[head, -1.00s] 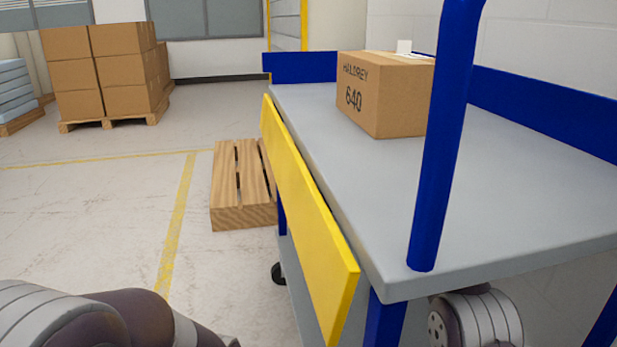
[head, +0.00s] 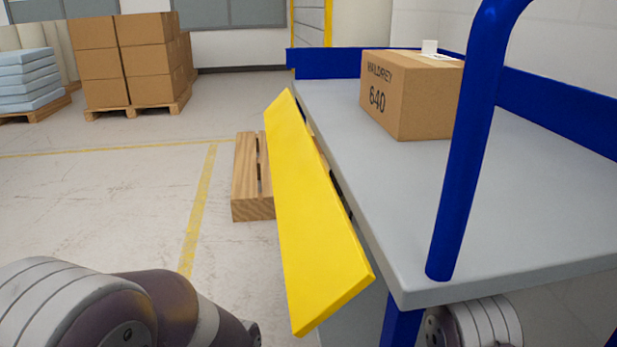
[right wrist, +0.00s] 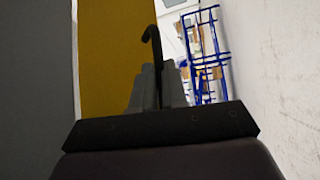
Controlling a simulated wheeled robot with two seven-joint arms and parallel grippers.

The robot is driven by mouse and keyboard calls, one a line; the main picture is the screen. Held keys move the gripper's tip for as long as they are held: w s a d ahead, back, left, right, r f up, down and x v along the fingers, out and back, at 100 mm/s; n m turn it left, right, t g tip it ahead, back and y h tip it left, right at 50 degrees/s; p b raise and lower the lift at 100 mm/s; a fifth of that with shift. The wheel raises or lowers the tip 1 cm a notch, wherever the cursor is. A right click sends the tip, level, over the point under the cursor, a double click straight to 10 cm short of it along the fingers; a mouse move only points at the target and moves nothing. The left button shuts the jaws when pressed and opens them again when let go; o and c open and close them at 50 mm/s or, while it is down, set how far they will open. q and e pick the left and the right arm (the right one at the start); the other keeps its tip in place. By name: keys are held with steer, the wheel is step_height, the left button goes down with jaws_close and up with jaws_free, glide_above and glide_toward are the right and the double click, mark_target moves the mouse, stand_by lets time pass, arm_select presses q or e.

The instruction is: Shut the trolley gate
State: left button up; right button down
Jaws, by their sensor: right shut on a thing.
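The trolley gate (head: 310,215) is a yellow panel along the left edge of the trolley's grey deck (head: 420,190). It leans outward and down from the deck edge, tilted away to the left. In the right wrist view a dull yellow panel (right wrist: 115,50), apparently the gate, fills the upper left. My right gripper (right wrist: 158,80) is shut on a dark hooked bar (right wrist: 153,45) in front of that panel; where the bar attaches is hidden. The head view does not show my right gripper. My left gripper is out of view; only my arm shows at lower left.
A cardboard box (head: 410,95) stands on the deck behind a blue upright rail (head: 465,150). A low wooden pallet (head: 250,205) lies on the floor beyond the gate. Stacked cartons (head: 130,65) stand farther back. The floor to the left is mostly clear.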

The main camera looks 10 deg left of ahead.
steer(key=shift+s+a+f, duration=0.15)
steer(key=shift+a+f, duration=0.1)
steer(key=shift+f, duration=0.35)
steer(key=c, duration=1.2)
jaws_free()
steer(key=shift+o, duration=0.2)
steer(key=shift+r, duration=0.2)
steer(key=shift+r, duration=0.2)
steer(key=b+v, duration=0.6)
steer(key=v, duration=0.6)
steer(key=shift+d+f, duration=0.2)
steer(key=shift+d, duration=0.1)
